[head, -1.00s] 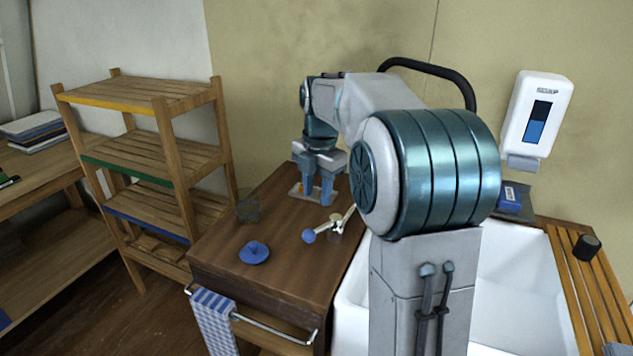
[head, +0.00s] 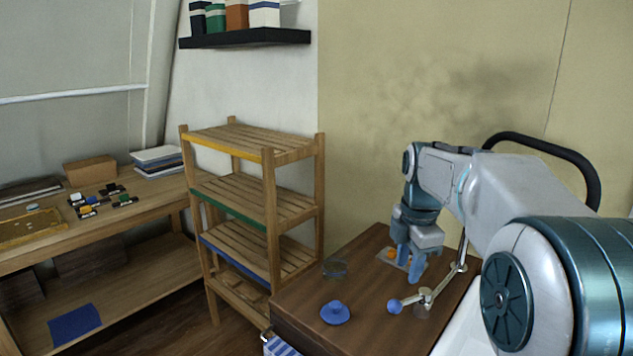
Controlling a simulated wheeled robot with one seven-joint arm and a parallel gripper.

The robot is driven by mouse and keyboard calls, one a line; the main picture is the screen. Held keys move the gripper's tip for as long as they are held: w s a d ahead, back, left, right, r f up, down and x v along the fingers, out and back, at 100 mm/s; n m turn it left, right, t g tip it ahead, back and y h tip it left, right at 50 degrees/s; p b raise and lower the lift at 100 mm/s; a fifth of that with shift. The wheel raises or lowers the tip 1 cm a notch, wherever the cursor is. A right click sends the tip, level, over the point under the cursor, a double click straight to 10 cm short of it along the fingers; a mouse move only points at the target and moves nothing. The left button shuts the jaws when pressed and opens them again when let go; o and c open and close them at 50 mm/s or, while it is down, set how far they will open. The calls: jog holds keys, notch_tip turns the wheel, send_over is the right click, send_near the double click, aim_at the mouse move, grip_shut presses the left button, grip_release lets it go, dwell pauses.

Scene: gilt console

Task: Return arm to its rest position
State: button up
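My gripper (head: 410,268) points down over the back of the dark wooden counter (head: 370,335), at the far end of my bent arm. Its two blue-grey fingers stand apart, with no object visible between them. A small flat plate with an orange item on it (head: 391,254) lies just behind and left of the fingers. I cannot tell whether the fingertips touch the counter or the plate.
On the counter are a clear glass (head: 335,268), a blue knobbed lid (head: 335,313) and a metal fitting with a blue ball end (head: 395,306), close to my gripper. A wooden shelf rack (head: 255,200) stands left, beside a workbench (head: 150,205). A black wall shelf (head: 245,38) hangs above.

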jog(key=s+a+f+m, duration=0.1)
jog(key=s+f+m, duration=0.2)
jog(key=s+m, duration=0.3)
jog(key=s+a+f+m+t, duration=0.1)
jog(key=s+a+f+m, duration=0.1)
jog(key=s+m, duration=0.5)
jog(key=s+a+f+m+t, duration=0.1)
jog(key=s+a+f+m, duration=0.1)
jog(key=s+f+m, duration=0.2)
jog(key=shift+s+f+m, duration=0.15)
jog(key=shift+s+m, duration=1.45)
jog(key=shift+s, duration=0.55)
jog(key=shift+o, duration=0.2)
